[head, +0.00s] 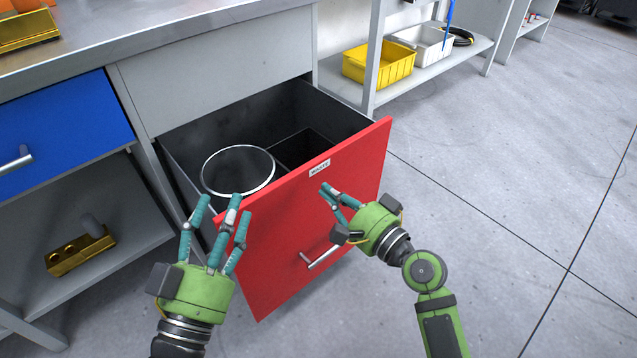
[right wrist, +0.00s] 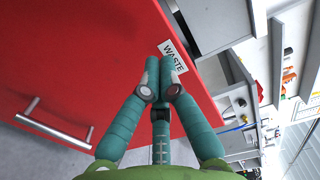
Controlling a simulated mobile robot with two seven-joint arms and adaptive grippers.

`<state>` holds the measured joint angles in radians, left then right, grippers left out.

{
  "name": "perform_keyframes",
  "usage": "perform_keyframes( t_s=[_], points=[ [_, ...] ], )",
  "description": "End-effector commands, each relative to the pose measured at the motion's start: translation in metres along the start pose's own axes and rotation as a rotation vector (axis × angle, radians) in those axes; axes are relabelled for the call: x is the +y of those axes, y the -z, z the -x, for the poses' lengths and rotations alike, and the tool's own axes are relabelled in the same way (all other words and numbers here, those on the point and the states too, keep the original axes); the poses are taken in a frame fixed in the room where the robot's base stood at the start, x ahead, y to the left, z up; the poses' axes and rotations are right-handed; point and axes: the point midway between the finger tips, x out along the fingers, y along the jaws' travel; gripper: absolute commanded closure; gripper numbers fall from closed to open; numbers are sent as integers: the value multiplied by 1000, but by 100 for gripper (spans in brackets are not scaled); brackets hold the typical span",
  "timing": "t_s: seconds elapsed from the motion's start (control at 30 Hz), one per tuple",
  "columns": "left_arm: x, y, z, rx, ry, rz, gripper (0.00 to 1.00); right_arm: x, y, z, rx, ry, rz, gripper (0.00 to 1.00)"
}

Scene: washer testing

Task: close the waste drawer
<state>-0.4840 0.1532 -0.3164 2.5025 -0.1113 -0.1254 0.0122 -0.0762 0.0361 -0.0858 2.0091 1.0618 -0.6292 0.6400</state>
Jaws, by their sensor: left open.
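The waste drawer (head: 290,258) is pulled out from the grey workbench, with a red front, a silver bar handle (head: 321,258) and a white "WASTE" label (head: 319,168). Its red front also fills the left of the right wrist view (right wrist: 75,60). My left gripper (head: 218,215) is open and empty, its fingers up in front of the drawer's left edge; I cannot tell if they touch it. My right gripper (head: 328,195) is in front of the red front, below the label and above the handle. Its fingertips are together in the right wrist view (right wrist: 160,70), with nothing visible between them; contact with the front is unclear.
A round black bin with a pale rim (head: 238,170) stands inside the drawer. A blue drawer (head: 62,137) is shut at left, above a shelf with a brass block (head: 80,250). A shelf at the back holds a yellow bin (head: 380,64) and a white bin (head: 424,45). Floor at right is clear.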

Motion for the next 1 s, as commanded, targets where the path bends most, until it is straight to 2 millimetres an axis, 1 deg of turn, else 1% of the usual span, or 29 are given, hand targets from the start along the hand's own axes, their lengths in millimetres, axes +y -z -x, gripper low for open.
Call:
perform_keyframes(
  t_s=[0.03, 0.1, 0.2, 0.33, 0.53, 0.83, 1.0],
  points=[
    [2, 7, 1, 44, -6, 0, 42, 0, 0, -10, 0, 4, -2, 100],
    [5, 18, 2, 105, -12, 0, 42, 0, 0, -21, 0, 3, -1, 100],
    [8, 31, 3, 171, -19, 0, 42, 1, 0, -30, 2, 1, 0, 100],
    [10, 42, 5, 222, -24, 0, 42, 1, 0, -37, 1, -1, 0, 100],
    [11, 46, 6, 240, -26, 1, 42, 0, 0, -40, 1, -2, 1, 100],
    [11, 45, 6, 236, -26, 1, 42, 0, 0, -40, 1, -2, 1, 100],
    [10, 43, 5, 221, -25, 1, 42, 0, 0, -45, 1, -1, 1, 100]
  ],
)
